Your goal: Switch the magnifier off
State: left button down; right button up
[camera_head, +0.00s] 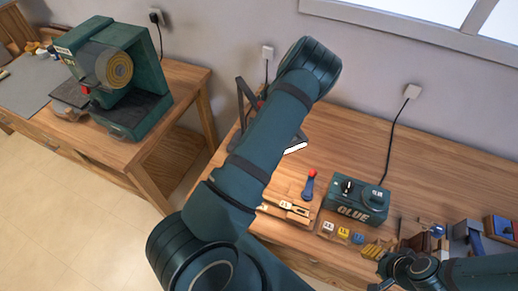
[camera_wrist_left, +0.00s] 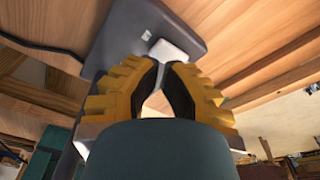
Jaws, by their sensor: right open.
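The magnifier looks to be the black, thin-armed stand (camera_head: 247,97) on the right bench, mostly hidden behind my left arm in the head view. In the left wrist view, a dark grey plate (camera_wrist_left: 120,38) with a small white block (camera_wrist_left: 168,54) lies just beyond my left gripper (camera_wrist_left: 162,66). Its yellow fingertips are close together with a narrow gap; whether they touch the block I cannot tell. My left gripper is hidden in the head view. My right gripper (camera_head: 377,266) is open at the lower right, over the bench front, away from the stand.
A green GLUE box (camera_head: 357,201), a red-and-blue tool (camera_head: 309,184) and several small blocks (camera_head: 343,232) stand on the right bench (camera_head: 340,140). Wall cables run down behind. A green machine (camera_head: 112,78) stands on the left bench. Bare bench lies behind the GLUE box.

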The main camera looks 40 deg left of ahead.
pick_arm(q)
jog(key=shift+f+b, duration=0.65)
jog(key=shift+f, duration=0.9)
dwell(1.3)
jog(key=shift+s+f, duration=0.2)
jog(key=shift+f, duration=0.35)
jog(key=shift+w+r+p, duration=0.15)
jog(key=shift+r+p, duration=0.45)
jog(key=shift+r, duration=0.1)
jog(key=shift+d+r+p, duration=0.15)
jog(key=shift+r+p, duration=0.45)
jog(key=shift+r, duration=0.4)
jog(key=shift+w+r, duration=0.1)
jog(key=shift+r, duration=1.85)
